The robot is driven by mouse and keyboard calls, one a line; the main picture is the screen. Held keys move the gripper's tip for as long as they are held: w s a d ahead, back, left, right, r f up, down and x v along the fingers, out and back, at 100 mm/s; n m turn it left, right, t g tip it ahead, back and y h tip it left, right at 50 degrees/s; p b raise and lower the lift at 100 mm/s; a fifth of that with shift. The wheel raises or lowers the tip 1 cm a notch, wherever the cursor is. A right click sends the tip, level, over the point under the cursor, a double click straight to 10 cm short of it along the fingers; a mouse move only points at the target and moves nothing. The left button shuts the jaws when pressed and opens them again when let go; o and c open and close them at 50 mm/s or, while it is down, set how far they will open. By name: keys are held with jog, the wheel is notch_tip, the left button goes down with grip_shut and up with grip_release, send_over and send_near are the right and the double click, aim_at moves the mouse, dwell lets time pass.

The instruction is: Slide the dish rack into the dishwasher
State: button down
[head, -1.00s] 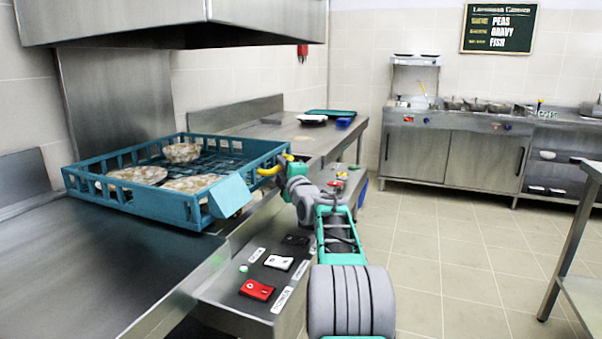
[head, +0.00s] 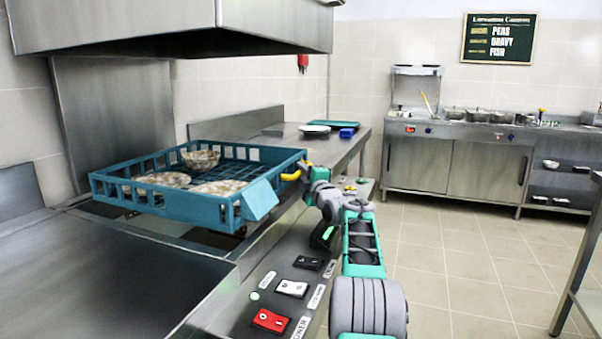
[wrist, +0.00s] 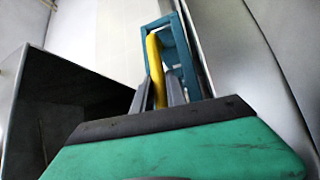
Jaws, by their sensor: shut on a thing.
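The blue dish rack (head: 160,204) carries a bowl (head: 201,159) and two plates (head: 165,180) with a mottled pattern. It sits over the opening of the dishwasher (head: 190,25), whose raised hood hangs above it. My gripper (head: 302,174) is shut on the yellow handle (head: 292,176) at the rack's right end. In the wrist view my gripper's fingers (wrist: 162,92) close around the yellow handle (wrist: 154,60), with a blue part of the rack (wrist: 183,55) behind. The rack's underside is mostly hidden.
The near steel counter (head: 110,275) is bare. The far counter (head: 300,137) holds a white plate (head: 314,129), a blue item (head: 347,133) and a green tray (head: 335,123). A front panel (head: 280,300) carries switches. Open tiled floor (head: 450,270) lies to the right.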

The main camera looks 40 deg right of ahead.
jog(key=c, duration=1.6)
grip_release()
jog(key=v, duration=0.8)
jog(key=shift+w, duration=0.1)
